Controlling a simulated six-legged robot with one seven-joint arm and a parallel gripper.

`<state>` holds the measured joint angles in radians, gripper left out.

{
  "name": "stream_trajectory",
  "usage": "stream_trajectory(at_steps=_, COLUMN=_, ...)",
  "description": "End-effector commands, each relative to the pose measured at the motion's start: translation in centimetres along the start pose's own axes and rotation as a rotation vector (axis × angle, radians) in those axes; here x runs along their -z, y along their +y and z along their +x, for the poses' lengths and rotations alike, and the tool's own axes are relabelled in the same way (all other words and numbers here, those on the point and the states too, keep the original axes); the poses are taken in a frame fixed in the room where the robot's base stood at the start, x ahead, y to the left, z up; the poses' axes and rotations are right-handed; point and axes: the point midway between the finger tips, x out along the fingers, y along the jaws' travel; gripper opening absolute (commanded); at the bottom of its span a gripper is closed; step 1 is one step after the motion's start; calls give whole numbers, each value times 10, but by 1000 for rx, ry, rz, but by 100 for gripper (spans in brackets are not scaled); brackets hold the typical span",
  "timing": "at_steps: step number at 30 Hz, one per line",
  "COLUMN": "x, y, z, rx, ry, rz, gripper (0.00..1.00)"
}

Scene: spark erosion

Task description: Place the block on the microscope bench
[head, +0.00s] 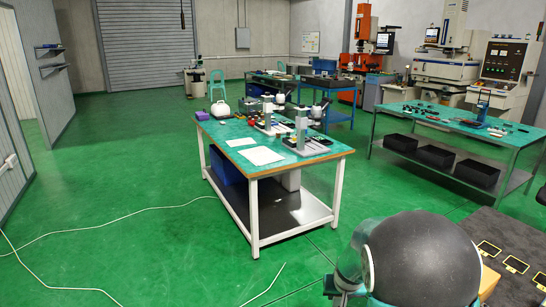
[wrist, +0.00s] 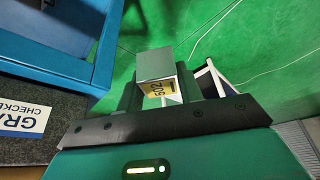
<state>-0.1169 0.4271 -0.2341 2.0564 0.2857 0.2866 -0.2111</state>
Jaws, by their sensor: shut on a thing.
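In the wrist view, a small grey block (wrist: 152,63) with a yellow number label sits between the fingers of my gripper (wrist: 160,88), which is shut on it. The block is held over green floor, clear of any surface. In the head view, the microscope bench (head: 262,160) stands in the middle, with a green top, wooden edge and white legs. Two microscopes (head: 301,128) stand on it, with white sheets (head: 261,156) at its front left. My arm is at the lower right, apart from the bench; I cannot make out the block there.
A green-topped table (head: 455,120) with black bins below stands at the right. A dark surface (head: 500,240) with yellow-framed marks lies at the lower right. A pale cable (head: 110,220) crosses the floor at left. Green floor is open left of the bench and in front of it.

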Motion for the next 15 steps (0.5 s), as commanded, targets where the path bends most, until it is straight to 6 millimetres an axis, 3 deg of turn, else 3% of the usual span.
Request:
stream_trajectory(at_steps=8, x=23, y=-56, z=42, rx=47, ry=1, rz=-115, gripper=5)
stream_trajectory(at_steps=15, x=23, y=-56, z=41, rx=48, ry=0, rz=-115, gripper=5)
